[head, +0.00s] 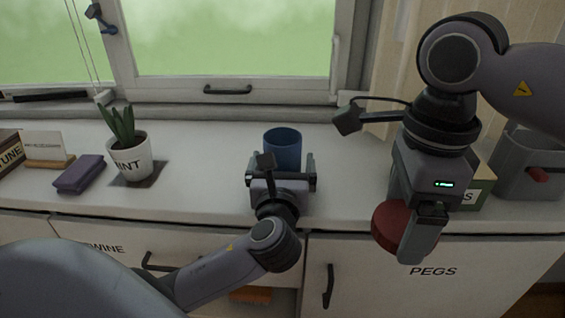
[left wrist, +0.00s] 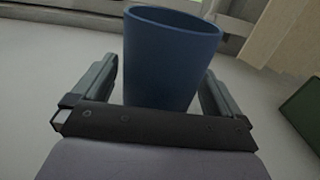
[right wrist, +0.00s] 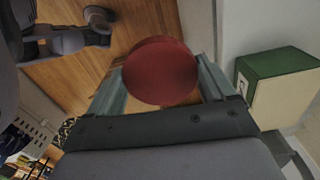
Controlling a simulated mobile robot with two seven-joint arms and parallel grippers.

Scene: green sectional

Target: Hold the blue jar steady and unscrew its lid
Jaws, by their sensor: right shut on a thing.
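The blue jar (head: 282,146) stands upright on the white counter, its top open and bare. My left gripper (head: 281,168) is at the jar's near side with one finger on each side of it. In the left wrist view the jar (left wrist: 168,60) rises between the fingers, with small gaps beside it; the fingers look open. My right gripper (head: 420,235) is shut on the round red lid (head: 389,228), held in front of the counter's edge, well right of the jar. The lid also shows between the fingertips in the right wrist view (right wrist: 160,72).
A potted plant (head: 128,158), a purple folded cloth (head: 80,174) and a card stand left of the jar. A green box (head: 482,185) and a grey bin (head: 528,165) are behind my right gripper. The counter between plant and jar is clear. The window is behind.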

